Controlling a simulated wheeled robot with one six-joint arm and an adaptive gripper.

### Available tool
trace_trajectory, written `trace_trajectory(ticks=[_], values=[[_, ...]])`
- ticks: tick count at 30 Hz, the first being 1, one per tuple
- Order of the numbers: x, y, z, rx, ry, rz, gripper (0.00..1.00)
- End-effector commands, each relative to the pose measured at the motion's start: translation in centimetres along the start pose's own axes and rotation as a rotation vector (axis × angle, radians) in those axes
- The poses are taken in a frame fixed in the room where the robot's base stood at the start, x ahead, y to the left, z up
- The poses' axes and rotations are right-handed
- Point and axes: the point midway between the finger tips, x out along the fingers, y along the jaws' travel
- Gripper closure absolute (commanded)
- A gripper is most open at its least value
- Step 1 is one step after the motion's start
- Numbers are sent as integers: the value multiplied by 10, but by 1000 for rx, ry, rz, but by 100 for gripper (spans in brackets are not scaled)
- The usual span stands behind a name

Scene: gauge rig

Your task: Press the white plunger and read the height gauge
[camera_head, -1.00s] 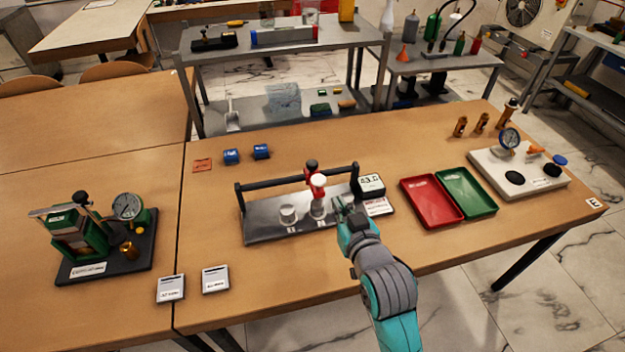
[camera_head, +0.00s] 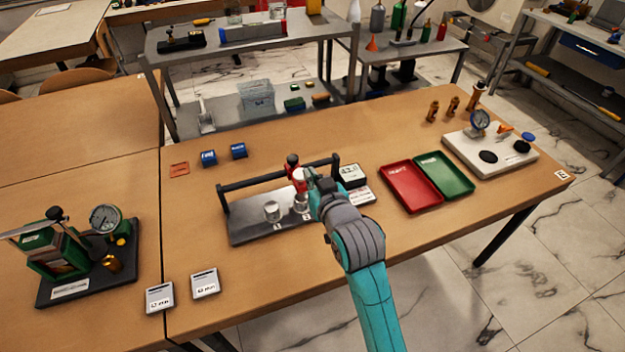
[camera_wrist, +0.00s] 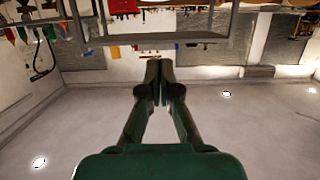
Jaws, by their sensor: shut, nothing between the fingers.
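The white plunger (camera_head: 298,174) shows as a pale cap above a red part, beside a red and black post. My gripper (camera_head: 310,180) is shut and empty, right beside the plunger and partly covering it; I cannot tell whether they touch. The gauge display (camera_head: 352,172) stands just right of my gripper, its digits too small to read surely. A metal cylinder (camera_head: 271,211) sits on the base. The wrist view shows the shut fingers (camera_wrist: 159,80), with the plunger out of sight.
Red (camera_head: 408,188) and green (camera_head: 444,176) trays lie to the right. A green press (camera_head: 52,250) with a dial is at left. Two small labelled blocks (camera_head: 204,283) lie near the front edge.

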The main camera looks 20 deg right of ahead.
Motion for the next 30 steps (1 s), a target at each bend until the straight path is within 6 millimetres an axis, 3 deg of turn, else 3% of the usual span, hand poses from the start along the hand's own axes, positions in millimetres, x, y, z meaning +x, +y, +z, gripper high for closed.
trace_trajectory(ticks=[11,18,30], values=[[71,0,0,0,-1,0,100],[76,0,31,0,-1,0,100],[78,0,39,0,0,0,100]])
